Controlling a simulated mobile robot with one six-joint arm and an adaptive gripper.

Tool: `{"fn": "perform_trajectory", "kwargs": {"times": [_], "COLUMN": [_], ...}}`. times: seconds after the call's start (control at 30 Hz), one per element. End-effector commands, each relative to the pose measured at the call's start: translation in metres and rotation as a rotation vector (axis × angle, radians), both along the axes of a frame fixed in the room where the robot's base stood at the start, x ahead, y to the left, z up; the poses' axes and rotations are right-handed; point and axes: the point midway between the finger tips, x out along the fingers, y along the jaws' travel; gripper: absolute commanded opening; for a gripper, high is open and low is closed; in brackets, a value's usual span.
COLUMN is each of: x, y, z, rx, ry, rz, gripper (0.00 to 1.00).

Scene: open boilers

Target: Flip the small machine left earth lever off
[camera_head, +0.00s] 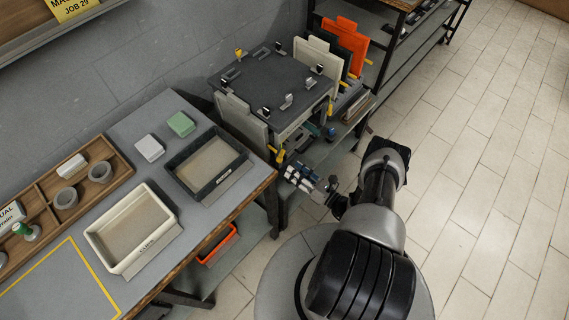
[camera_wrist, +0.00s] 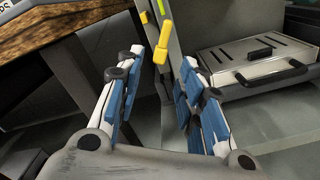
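The small machine (camera_head: 272,85) has a dark flat top with small black-and-metal fittings and pale side panels. A yellow lever (camera_head: 275,151) sits low at its front corner. In the wrist view a yellow lever (camera_wrist: 161,42) with a bent handle stands on a grey-green panel, in line with the gap between my fingertips. I cannot tell if it is touched; no finger is closed on it. My gripper (camera_head: 300,172), with blue pads, is open and empty beside that corner; it also shows in the wrist view (camera_wrist: 166,62). The lever's base is partly hidden.
A workbench (camera_head: 218,203) with trays stands at the left, its wooden edge close to my gripper. A silver case (camera_wrist: 258,70) with black handles lies to the right in the wrist view. Other yellow levers (camera_head: 239,53) show on the machine. The tiled floor (camera_head: 480,200) at right is clear.

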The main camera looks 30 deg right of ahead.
Motion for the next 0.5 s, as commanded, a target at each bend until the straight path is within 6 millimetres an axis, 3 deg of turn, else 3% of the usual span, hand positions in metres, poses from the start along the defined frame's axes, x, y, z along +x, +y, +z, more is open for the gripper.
{"fn": "perform_trajectory", "kwargs": {"times": [0.2, 0.5], "x": [0.038, 0.057], "y": [0.015, 0.021], "z": [-0.001, 0.000], "rx": [-0.001, 0.000], "ry": [0.000, 0.001], "rz": [0.005, 0.001], "gripper": [0.35, 0.35]}}
